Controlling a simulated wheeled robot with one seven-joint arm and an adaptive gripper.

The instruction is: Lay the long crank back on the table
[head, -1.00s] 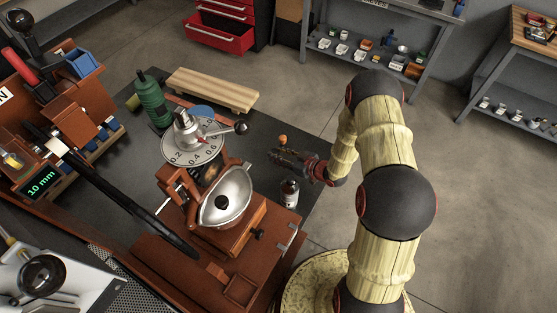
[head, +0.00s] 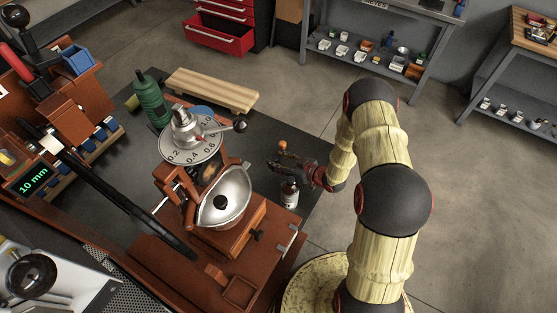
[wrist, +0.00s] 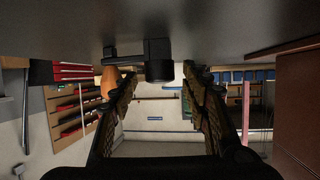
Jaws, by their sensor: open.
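The long crank shows in the wrist view as a dark bar with a black hub (wrist: 158,62) and an orange knob (wrist: 107,83). That view is upside down, and the crank appears against the dark table surface (wrist: 220,25). I cannot tell for certain whether it rests fully on it. In the head view only its orange knob (head: 283,145) shows clearly, near my gripper. My gripper (head: 276,164) is open, low over the table's right part. In the wrist view its fingertips (wrist: 158,78) are spread, with the hub between or just beyond them.
A red-brown grinder with a dial (head: 190,148) and a silver bowl (head: 222,200) stands left of my gripper. A small labelled bottle (head: 290,193) stands very close to my gripper.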

